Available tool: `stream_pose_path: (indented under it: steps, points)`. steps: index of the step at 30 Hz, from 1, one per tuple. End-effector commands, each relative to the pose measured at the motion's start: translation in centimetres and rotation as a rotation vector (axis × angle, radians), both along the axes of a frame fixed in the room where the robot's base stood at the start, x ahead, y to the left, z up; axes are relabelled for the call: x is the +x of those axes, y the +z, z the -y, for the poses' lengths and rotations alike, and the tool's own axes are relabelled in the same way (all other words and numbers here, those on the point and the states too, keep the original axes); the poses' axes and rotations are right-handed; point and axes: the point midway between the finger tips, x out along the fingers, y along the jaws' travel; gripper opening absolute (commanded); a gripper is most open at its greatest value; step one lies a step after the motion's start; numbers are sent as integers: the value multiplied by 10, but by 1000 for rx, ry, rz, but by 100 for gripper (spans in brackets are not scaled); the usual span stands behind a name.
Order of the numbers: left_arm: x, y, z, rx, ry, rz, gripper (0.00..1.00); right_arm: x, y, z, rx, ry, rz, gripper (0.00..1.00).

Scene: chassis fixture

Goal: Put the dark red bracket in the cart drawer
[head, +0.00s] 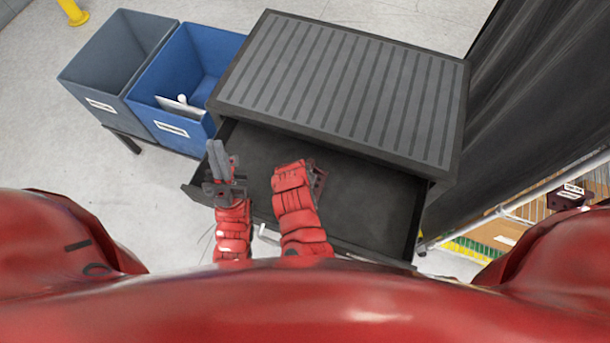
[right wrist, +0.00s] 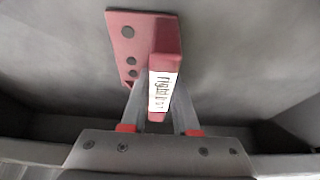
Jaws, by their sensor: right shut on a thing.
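The cart drawer (head: 365,195) is pulled open under the cart top, with a dark, bare floor. The dark red bracket (right wrist: 133,50) shows in the right wrist view, with holes in its plate and a white label on its upright flange. My right gripper (right wrist: 160,108) is shut on that flange, over the drawer floor; I cannot tell whether the bracket touches the floor. In the head view my right gripper (head: 317,181) is inside the drawer and the bracket is hidden. My left gripper (head: 217,160) is over the drawer's left side, its fingers together and empty.
The cart's ribbed top (head: 340,85) overhangs the drawer's back. A blue bin (head: 172,138) with white items and a grey bin (head: 95,90) stand to the left. A black curtain (head: 530,90) and a shelf (head: 500,225) with goods are at the right.

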Motion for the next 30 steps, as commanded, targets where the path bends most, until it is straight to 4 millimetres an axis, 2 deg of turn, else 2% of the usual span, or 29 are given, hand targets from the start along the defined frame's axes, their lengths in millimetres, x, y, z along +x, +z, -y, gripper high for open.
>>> stream_pose_path:
  steps: [11, 12, 16, 24, 30]
  points:
    - [0, -3, 0, 0, 0, 0, 0, 0, -5, -1, 1, 1, 2, 0]
    - [0, -2, 0, 0, 0, 0, 0, 0, -4, -1, 2, 1, 1, 34]
    - [0, -2, 0, 0, 0, 0, 0, 0, -4, -1, 2, 1, 1, 57]
    - [0, -2, 0, 0, 0, 0, 0, 0, -4, 0, 1, 0, 0, 58]
    - [0, -3, 0, 0, 0, 0, 0, -2, 6, -3, 2, 1, 6, 58]
